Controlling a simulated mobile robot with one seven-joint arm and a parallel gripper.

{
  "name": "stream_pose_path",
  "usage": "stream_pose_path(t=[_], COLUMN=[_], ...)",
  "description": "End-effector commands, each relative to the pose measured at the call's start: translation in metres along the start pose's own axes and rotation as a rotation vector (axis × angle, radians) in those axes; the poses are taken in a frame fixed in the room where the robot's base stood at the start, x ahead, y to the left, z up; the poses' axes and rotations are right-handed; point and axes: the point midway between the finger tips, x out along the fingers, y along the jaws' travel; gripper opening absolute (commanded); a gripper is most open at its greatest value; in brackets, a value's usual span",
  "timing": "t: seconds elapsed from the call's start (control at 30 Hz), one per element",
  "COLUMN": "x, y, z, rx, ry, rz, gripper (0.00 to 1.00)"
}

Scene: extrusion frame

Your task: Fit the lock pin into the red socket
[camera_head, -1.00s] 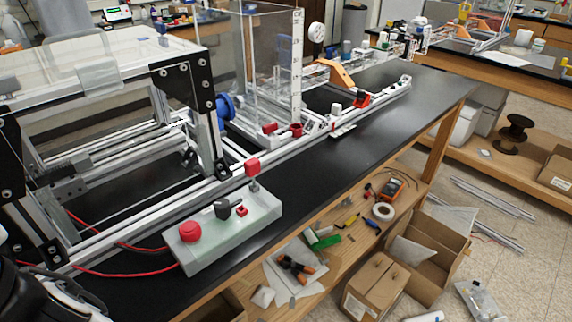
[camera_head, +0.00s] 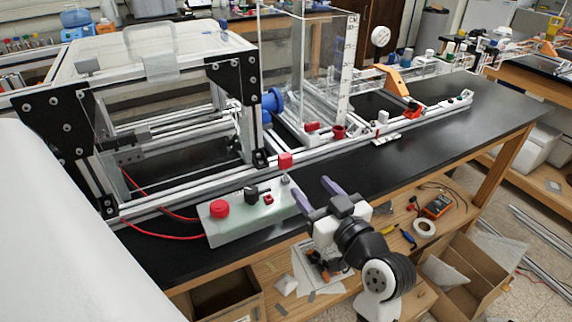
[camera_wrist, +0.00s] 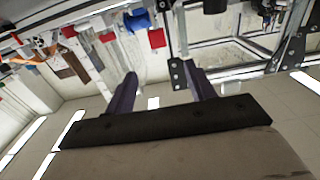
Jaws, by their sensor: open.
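A pin with a red block-shaped head (camera_head: 286,160) on a thin metal stem stands upright at the right end of the pale control box (camera_head: 236,229); it looks like the lock pin. A small red square piece (camera_head: 268,198) with a dark centre lies on the box top, between the black switch and the pin; it looks like the red socket. My gripper (camera_head: 314,188), with purple fingers, is open and empty, just right of the box and pin. In the wrist view, my gripper (camera_wrist: 163,86) frames no held object. A red block (camera_wrist: 157,38) shows beyond the fingers; I cannot tell which it is.
The box also carries a red round button (camera_head: 219,208) and a black switch (camera_head: 251,192). The extrusion frame (camera_head: 245,80) rises behind it. A red cup-like part (camera_head: 338,132) sits on the rail further back. The black bench (camera_head: 440,128) is clear at right.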

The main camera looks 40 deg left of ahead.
Motion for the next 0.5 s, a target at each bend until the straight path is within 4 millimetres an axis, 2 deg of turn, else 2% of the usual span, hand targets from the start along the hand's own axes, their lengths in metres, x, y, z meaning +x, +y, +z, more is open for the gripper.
stream_pose_path(t=[0.03, 0.33, 0.4, 0.5], x=[0.004, 0.022, 0.038, 0.058], y=[0.0, -0.001, -0.001, -0.001], z=[0.007, 0.005, -0.004, -0.004], rx=[-0.006, -0.004, 0.005, 0.003], ry=[0.003, 0.006, 0.001, 0.001], rz=[-0.002, 0.002, -0.001, 0.0], gripper=[0.55, 0.55, 0.55, 0.55])
